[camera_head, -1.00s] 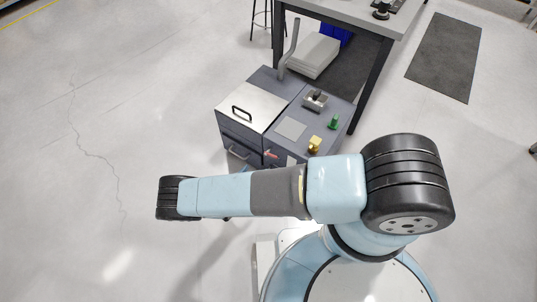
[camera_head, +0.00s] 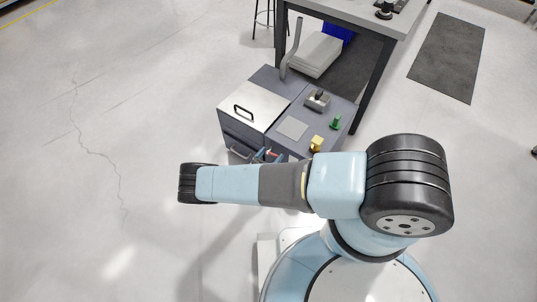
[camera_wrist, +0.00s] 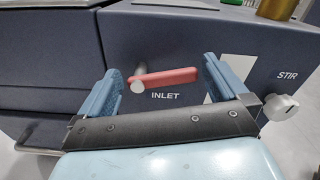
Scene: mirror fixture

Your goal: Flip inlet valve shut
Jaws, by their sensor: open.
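The inlet valve (camera_wrist: 165,78) is a red lever on a grey pivot on the dark front panel of the cabinet, above the printed word INLET in the wrist view. The lever lies nearly level and points right from its pivot. My gripper (camera_wrist: 168,85) is open, with one blue finger on each side of the lever in the picture. The left finger overlaps the view beside the pivot; I cannot tell whether it touches. In the head view my gripper (camera_head: 266,156) shows only partly beyond my arm, at the cabinet front, and the lever is mostly hidden there.
A STIR knob (camera_wrist: 281,107) is on the panel at right. The cabinet (camera_head: 292,129) carries a silver lid with a black handle (camera_head: 243,112), a brass-yellow fitting (camera_head: 316,144) and a green fitting (camera_head: 335,123). A workbench (camera_head: 350,14) stands behind. The floor at left is clear.

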